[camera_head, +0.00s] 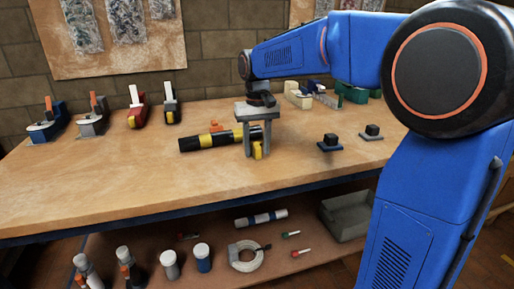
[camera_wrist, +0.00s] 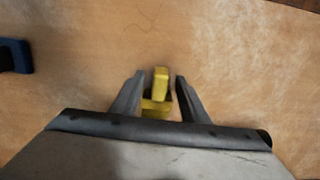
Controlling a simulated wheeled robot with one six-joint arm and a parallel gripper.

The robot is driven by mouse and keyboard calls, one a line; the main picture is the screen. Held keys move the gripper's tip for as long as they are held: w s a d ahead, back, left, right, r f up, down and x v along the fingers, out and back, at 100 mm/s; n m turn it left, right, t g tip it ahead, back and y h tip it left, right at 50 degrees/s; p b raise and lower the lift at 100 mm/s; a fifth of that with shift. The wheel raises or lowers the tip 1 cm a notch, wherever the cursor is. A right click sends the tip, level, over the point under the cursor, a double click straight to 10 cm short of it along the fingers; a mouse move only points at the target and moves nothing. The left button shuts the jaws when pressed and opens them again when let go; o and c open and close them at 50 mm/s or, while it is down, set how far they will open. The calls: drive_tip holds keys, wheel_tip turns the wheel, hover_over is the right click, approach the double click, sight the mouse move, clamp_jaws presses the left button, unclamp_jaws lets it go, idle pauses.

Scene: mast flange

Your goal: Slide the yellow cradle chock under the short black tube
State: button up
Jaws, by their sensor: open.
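The short black tube (camera_head: 200,142) with yellow bands lies on the bench top, its right end passing behind my gripper. My gripper (camera_head: 256,151) points down over the bench, open, at that right end. The yellow cradle chock (camera_head: 257,152) shows low between its fingers. In the wrist view the yellow chock (camera_wrist: 160,82) lies between the two spread fingers of my gripper (camera_wrist: 157,88), with a gap visible on the right. The grey gripper body hides the lower part of that view, and I cannot make out the tube there. Whether chock and tube touch is unclear.
Several clamp-like tools (camera_head: 47,131) line the back left. An orange item (camera_head: 215,126) sits behind the tube. The bench front left is clear.

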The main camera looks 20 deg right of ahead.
drive_tip(key=shift+f, duration=0.2)
clamp_jaws()
drive_tip(key=shift+w+a, duration=0.15)
drive_tip(key=shift+w, duration=1.45)
unclamp_jaws()
drive_tip(key=shift+r, duration=0.1)
wheel_tip(320, 180, up, 17)
drive_tip(key=shift+r, duration=0.15)
idle(0.5)
